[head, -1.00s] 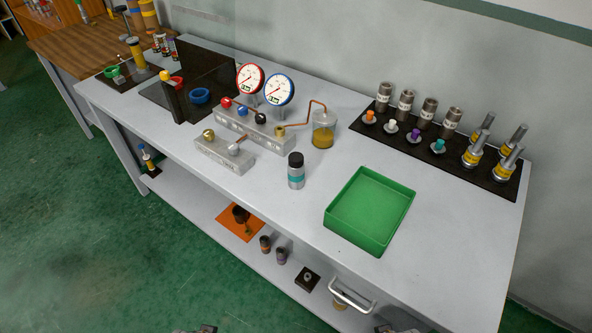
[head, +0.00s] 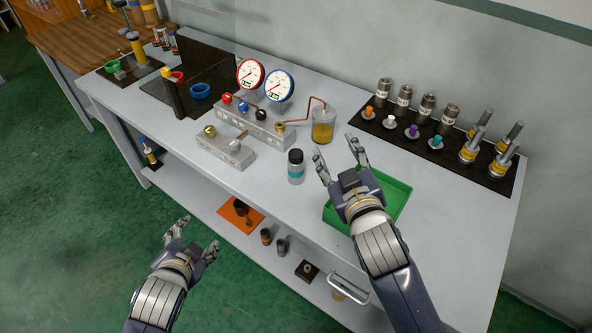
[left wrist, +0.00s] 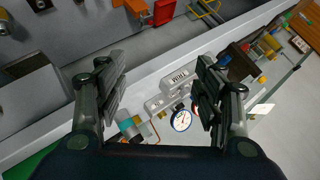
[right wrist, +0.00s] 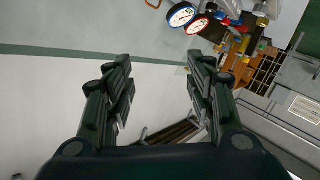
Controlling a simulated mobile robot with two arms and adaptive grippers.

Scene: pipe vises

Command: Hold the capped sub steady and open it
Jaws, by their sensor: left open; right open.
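The capped sub (head: 296,172), a grey cylinder with a teal band and black cap, stands upright on the bench near its front edge. My right gripper (head: 340,156) is open and empty, above the bench just right of the sub, over the back left of the green tray. My left gripper (head: 198,238) is open and empty, lower left of the sub, out in front of the bench. The left wrist view shows its fingers (left wrist: 160,88) apart. The right wrist view shows its fingers (right wrist: 158,85) apart, facing the wall and gauges.
The green tray (head: 397,209) is partly hidden by my right arm. A black mat (head: 500,180) holds several fittings. A shelf below holds small parts.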

